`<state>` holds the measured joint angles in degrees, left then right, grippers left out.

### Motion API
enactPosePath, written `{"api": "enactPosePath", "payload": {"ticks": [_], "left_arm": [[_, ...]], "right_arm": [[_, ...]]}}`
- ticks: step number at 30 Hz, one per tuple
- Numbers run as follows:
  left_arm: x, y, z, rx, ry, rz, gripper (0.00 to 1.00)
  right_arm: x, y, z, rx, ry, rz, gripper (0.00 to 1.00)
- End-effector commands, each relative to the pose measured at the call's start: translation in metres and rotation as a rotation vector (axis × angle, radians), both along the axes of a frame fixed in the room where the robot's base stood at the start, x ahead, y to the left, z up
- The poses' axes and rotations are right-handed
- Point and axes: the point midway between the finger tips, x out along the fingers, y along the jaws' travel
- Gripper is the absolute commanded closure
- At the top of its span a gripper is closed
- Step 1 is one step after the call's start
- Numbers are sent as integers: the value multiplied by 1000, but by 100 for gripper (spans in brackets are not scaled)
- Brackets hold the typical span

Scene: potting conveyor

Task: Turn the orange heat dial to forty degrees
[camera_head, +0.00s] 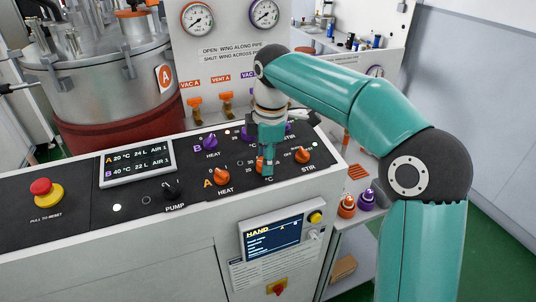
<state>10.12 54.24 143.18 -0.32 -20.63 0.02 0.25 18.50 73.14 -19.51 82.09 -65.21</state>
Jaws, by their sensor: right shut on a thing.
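The control panel (75,205) has a row A of orange dials. The orange dial marked HEAT (221,177) stands uncovered at the left of the row. A middle orange dial (260,163), above a °C label, is mostly hidden by my right gripper (266,168). That gripper points down and is shut on this middle dial. The scale and pointer there are covered, so I cannot read its setting. The display (137,163) reads A 20 °C and B 40 °C. My left gripper is not in view.
An orange STIR dial (302,155) stands close right of my gripper, and purple dials (210,142) close behind. A black pump knob (171,190) and red stop button (45,192) are further left. A steel vessel (105,85) and gauges (198,19) rise behind.

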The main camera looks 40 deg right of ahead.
Motion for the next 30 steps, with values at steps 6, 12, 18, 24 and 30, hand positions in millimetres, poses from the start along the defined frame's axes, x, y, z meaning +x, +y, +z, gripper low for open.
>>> {"api": "enactPosePath", "payload": {"ticks": [6,12,18,24,30], "left_arm": [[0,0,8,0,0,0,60],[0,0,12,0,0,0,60],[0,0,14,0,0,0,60],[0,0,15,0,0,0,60],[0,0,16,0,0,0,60]], "right_arm": [[-1,3,0,41,-2,-199,97],[-2,3,-1,71,-11,-387,97],[-2,2,-1,100,-18,-575,97],[-2,2,-1,129,-27,-752,97],[-2,2,-1,152,-33,-894,97]]}}
